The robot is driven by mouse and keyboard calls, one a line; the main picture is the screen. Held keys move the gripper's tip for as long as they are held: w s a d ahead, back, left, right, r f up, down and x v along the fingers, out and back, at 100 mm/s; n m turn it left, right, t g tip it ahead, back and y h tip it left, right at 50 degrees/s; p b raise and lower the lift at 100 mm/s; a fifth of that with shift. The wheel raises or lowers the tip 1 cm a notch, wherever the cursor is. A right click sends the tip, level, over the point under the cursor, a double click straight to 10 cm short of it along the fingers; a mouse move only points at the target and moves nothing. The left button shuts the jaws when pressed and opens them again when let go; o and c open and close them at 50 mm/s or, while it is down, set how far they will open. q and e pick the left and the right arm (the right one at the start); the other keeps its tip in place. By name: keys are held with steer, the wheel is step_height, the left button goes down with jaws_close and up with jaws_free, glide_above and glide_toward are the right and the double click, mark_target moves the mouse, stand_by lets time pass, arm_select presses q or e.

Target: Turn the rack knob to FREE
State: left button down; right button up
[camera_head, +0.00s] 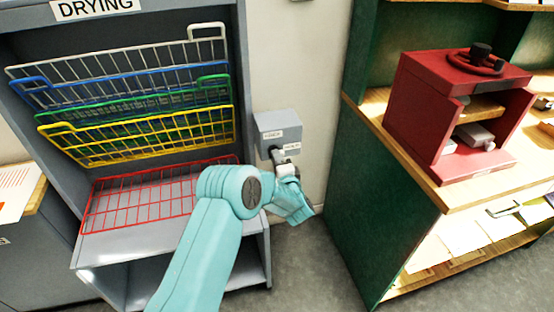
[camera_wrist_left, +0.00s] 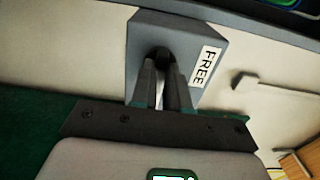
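The rack knob's grey box (camera_head: 280,123) is on the pale wall, right of the drying rack (camera_head: 90,235). It carries white labels; the one reading FREE (camera_wrist_left: 206,67) is legible in the left wrist view. The dark rack knob (camera_wrist_left: 161,55) is on the box face, partly hidden by my fingers. My left gripper (camera_head: 283,158) is at the box, and in the left wrist view its two fingers (camera_wrist_left: 162,85) stand close on either side of the knob and seem shut on it. Where the knob points is not clear. My right gripper is not in view.
The drying rack holds white, blue, green and yellow wire trays (camera_head: 150,130), with a red one (camera_head: 130,195) lower. A green cabinet (camera_head: 370,200) stands to the right with a red press (camera_head: 455,110) on it. Grey floor (camera_head: 310,275) lies between.

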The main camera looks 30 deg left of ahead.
arm_select(q)
steer(key=n+b, duration=1.5)
steer(key=n, duration=0.2)
steer(key=shift+n+b, duration=0.4)
stand_by(0.6)
steer(key=shift+r, duration=0.1)
steer(key=c, duration=1.1)
jaws_free()
